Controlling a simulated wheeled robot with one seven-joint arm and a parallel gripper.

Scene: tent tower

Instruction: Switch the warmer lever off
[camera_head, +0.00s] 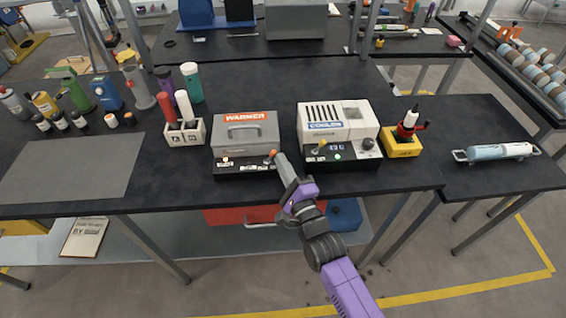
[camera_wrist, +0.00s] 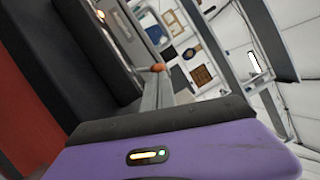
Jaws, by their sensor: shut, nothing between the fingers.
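The warmer (camera_head: 245,131) is a grey box with an orange label on a black base, near the table's front edge. An orange lever knob (camera_head: 273,153) shows at the right of its front panel. My gripper (camera_head: 281,162) is shut and empty, its tips right at the knob; I cannot tell whether they touch. In the wrist view the orange knob (camera_wrist: 158,68) shows just past the tip of my gripper (camera_wrist: 157,84). A small lit lamp (camera_wrist: 101,15) shows on the warmer's front. The lever's shaft is mostly hidden by the fingers.
The white cooler (camera_head: 366,116) stands close to the right, with its own panel and knobs. A yellow stand (camera_head: 402,143) is beyond it. A white block (camera_head: 186,137) with red and white upright handles stands left of the warmer. A grey mat (camera_head: 70,168) lies further left.

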